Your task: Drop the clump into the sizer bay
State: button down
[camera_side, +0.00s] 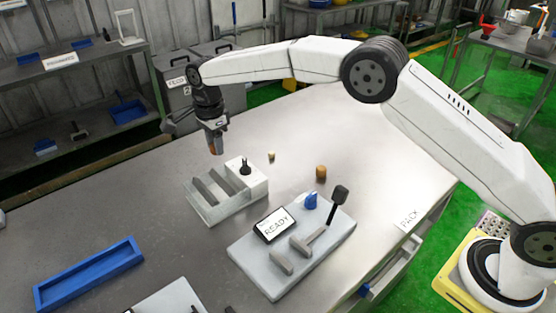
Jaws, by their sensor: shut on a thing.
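My gripper (215,146) points down over the back of the bench, shut on a small orange-brown lump that looks like the clump (216,149). The fingers hide much of it. A pale grey box with upright dividers and open slots (203,211) stands just in front of and below my gripper. It has a white block with a black knob (246,167) at its back right. No label marks the sizer bay, so I cannot tell which compartment it is. The lump appears apart from the box.
A grey panel (243,257) with a READY screen (276,225), a blue piece (311,201) and a black-topped lever (339,197) is at front right. A brown cylinder (321,171) and a small pale piece (271,156) stand behind. A blue tray (90,277) lies at front left.

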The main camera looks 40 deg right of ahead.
jog(key=shift+f, duration=2)
jog(key=shift+c, duration=1.5)
grip_release()
jog(key=shift+r, duration=3.9)
jog(key=shift+d, duration=0.1)
